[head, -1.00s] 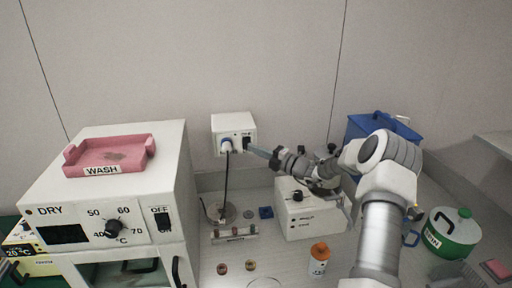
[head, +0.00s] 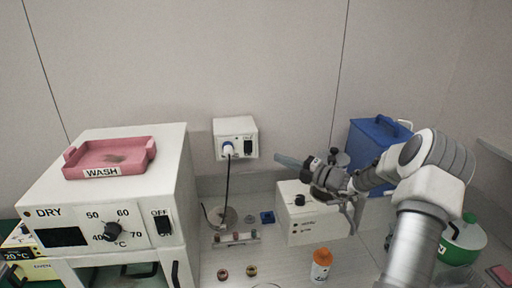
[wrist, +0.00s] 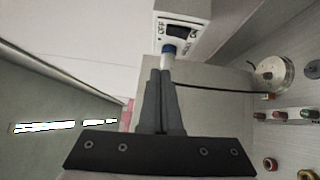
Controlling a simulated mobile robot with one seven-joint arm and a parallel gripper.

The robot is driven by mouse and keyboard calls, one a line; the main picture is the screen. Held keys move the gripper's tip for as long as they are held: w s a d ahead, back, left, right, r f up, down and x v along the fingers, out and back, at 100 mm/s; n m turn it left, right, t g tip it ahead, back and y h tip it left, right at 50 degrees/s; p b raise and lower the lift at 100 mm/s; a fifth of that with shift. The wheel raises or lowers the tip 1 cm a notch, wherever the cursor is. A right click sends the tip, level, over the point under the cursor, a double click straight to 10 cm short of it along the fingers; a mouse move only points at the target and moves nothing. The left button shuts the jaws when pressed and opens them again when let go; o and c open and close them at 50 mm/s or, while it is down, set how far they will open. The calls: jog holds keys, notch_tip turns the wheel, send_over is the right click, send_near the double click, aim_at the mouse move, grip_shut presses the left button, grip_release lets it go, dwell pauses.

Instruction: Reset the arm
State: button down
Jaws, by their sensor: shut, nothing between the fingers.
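My gripper (head: 278,159) is at the end of my arm, in front of the wall and above the bench in the head view. Its fingers point left toward the wall socket box (head: 235,139) and stand apart from it. In the wrist view my gripper (wrist: 163,75) shows two dark fingers pressed together with nothing between them. The socket box (wrist: 183,28) is beyond the fingertips there, with a blue plug (wrist: 168,49) in it. A black cord hangs from the plug in the head view.
A white dryer (head: 170,190) with a pink WASH tray (head: 147,151) stands left. A white machine (head: 318,224) is below my gripper. Space above the bench centre is clear.

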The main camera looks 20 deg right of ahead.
jog(key=s+a+r+n+g, duration=0.1)
jog(key=s+a+n+g, duration=0.35)
jog(key=a+n, duration=0.4)
jog(key=s+a+r+n+g, duration=0.2)
jog(key=s+a+n+g, duration=0.25)
jog(key=a+n, duration=0.45)
jog(key=s+a+r+n+g+h, duration=0.2)
jog(key=s+a+n+g+h, duration=0.15)
jog(key=s+a+n, duration=0.45)
jog(key=s+d+r+n+t+h, duration=0.1)
jog(key=s+n+h, duration=0.1)
jog(key=s+n, duration=0.4)
jog(key=s+d+r+n+h, duration=0.2)
jog(key=s+n, duration=0.5)
jog(key=n, duration=0.1)
jog(key=s+d+r+n+t+h, duration=0.1)
jog(key=s+n+h, duration=0.2)
jog(key=s+n, duration=0.3)
jog(key=shift+s+d+r+n+t, duration=0.3)
jog(key=shift+d+r+n+t, duration=0.1)
jog(key=shift+n, duration=0.15)
